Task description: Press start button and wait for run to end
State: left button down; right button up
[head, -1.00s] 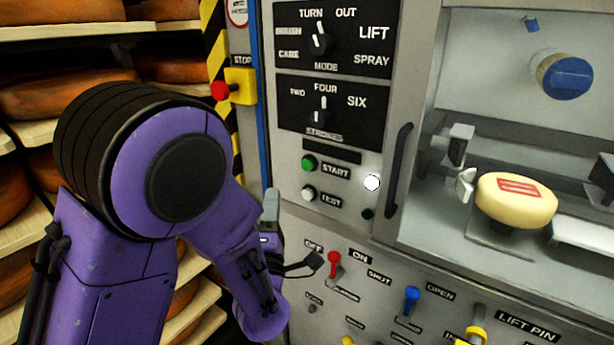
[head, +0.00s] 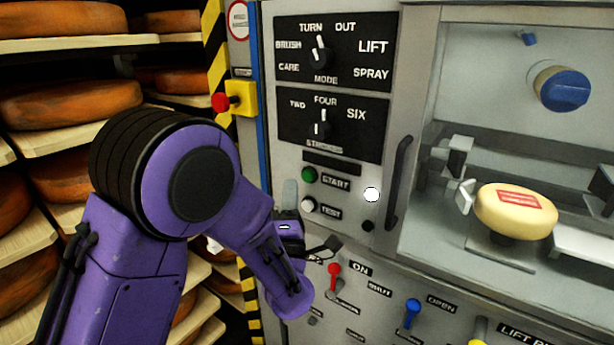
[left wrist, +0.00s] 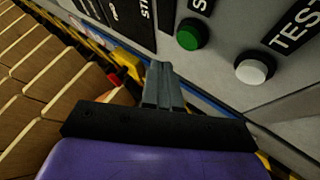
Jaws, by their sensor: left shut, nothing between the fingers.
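The green START button (head: 309,175) is on the grey control panel, above the white TEST button (head: 308,205). In the left wrist view the green button (left wrist: 192,34) is up and to the right of my fingertips, and the white button (left wrist: 252,71) is further right. In the left wrist view the shut fingers (left wrist: 160,75) appear apart from the green button. My right gripper is not in view.
A red stop button (head: 221,102) on a yellow box is left of the panel. Mode and strokes dials, a black door handle (head: 398,182) and several coloured levers are on the machine. A pale cheese wheel (head: 516,210) sits in the chamber. Shelves of orange cheeses stand at left.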

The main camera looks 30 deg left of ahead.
aim_at(308, 176)
pick_arm(q)
jog(key=shift+w, duration=1.05)
jog(key=shift+w, duration=0.1)
dwell(1.2)
jog(key=shift+w, duration=0.3)
